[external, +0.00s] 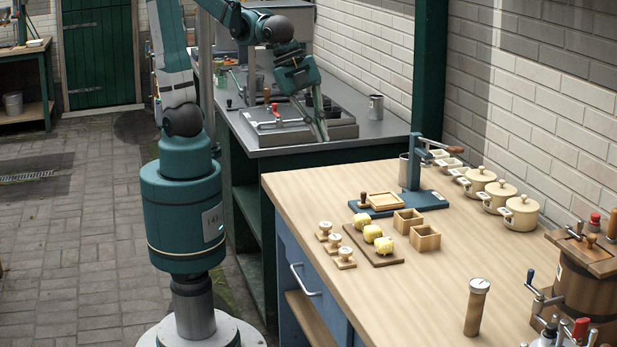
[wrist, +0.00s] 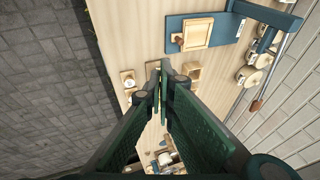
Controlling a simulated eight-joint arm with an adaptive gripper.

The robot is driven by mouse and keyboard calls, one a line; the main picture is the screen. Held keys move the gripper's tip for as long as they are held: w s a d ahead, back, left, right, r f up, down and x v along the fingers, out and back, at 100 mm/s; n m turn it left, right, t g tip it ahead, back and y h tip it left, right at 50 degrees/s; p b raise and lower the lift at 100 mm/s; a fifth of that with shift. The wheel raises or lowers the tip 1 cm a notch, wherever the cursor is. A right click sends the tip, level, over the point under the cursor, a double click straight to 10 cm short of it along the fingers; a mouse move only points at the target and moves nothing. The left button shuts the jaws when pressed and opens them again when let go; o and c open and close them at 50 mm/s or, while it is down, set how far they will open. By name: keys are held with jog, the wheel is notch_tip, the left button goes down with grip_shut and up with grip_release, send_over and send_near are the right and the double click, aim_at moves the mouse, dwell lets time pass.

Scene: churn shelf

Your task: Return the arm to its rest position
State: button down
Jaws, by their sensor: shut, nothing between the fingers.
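My gripper (external: 322,128) is in the external view, over the grey metal counter behind the wooden worktop. Its fingers point down and look closed together. In the wrist view my gripper (wrist: 161,92) shows two green fingers with the tips meeting and nothing between them. The fingers hide part of the worktop below. I cannot tell exactly how high the tips are above the counter. My arm is raised and bent, reaching out from its base at the lower left.
The wooden worktop (external: 310,190) holds a blue press (external: 412,198), yellow blocks on a dark board (external: 390,260), wooden boxes (external: 424,238), stamps (external: 344,262) and lidded cream pots (external: 522,212). The paved floor at left is clear.

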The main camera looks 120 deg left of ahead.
jog(key=s+a+f+n+t, duration=0.2)
jog(key=s+a+n, duration=0.7)
jog(key=s, duration=0.7)
jog(key=shift+a+n, duration=0.4)
jog(key=shift+a, duration=1)
jog(key=c, duration=3.1)
grip_release()
jog(key=shift+c, duration=0.2)
